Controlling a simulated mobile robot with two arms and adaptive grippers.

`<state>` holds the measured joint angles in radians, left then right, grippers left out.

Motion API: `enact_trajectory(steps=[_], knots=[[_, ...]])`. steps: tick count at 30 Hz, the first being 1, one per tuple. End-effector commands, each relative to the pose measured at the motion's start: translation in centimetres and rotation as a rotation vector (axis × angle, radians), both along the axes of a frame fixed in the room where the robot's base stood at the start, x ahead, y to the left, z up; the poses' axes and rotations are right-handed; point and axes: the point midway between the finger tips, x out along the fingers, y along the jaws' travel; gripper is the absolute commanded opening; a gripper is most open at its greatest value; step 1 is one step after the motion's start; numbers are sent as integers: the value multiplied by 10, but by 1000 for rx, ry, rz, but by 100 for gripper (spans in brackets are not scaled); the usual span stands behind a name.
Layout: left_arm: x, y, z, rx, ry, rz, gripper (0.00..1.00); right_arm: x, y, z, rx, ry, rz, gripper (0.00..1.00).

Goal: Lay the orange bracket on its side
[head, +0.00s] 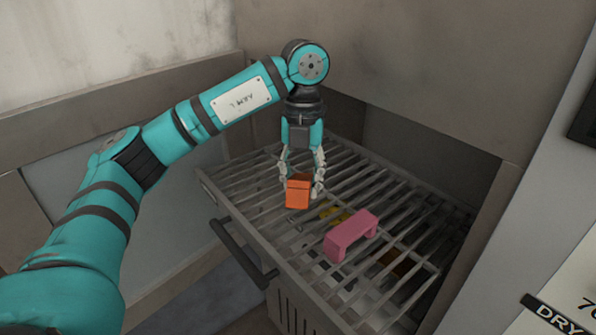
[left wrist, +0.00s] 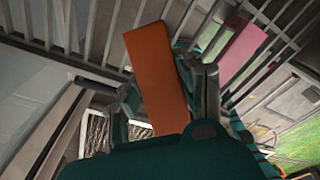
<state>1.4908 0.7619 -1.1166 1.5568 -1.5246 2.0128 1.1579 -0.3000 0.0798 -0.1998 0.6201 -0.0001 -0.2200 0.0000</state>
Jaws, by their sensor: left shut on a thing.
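The orange bracket (head: 298,193) is between the fingers of my left gripper (head: 301,180), over the slatted metal rack (head: 396,204). My left gripper points down and is shut on it. In the left wrist view the bracket (left wrist: 156,75) shows as a long orange face between the fingers of the gripper (left wrist: 165,105). I cannot tell whether its lower side touches the slats. My right gripper is not in view.
A pink bracket (head: 351,235) stands on the rack to the right of the orange one, with a gap between them; it also shows in the left wrist view (left wrist: 240,50). Yellow and brown items lie beneath the slats. Walls enclose the rack's back and right. Its front has a dark handle (head: 243,254).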

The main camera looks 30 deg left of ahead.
Motion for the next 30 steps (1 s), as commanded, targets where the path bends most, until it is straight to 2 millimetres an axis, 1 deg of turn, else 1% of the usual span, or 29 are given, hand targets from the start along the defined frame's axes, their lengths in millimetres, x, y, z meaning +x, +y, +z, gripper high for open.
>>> enact_trajectory(steps=[1,5,8,9,12,15,20,24,27,30], knots=[[3,1,9,-24,44,85,0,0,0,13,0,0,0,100],[10,6,19,-101,168,342,0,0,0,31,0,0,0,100],[18,13,28,-204,266,583,0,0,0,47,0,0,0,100],[22,18,32,-256,302,690,0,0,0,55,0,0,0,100],[31,30,39,-409,371,939,0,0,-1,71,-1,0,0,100],[40,43,45,-551,403,1136,0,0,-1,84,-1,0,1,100],[54,69,54,-781,409,1400,0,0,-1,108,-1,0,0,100],[66,97,60,-974,372,1587,0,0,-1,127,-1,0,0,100],[74,116,62,-1082,334,1679,0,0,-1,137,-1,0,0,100],[78,130,62,-1159,300,1738,0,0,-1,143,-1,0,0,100]])
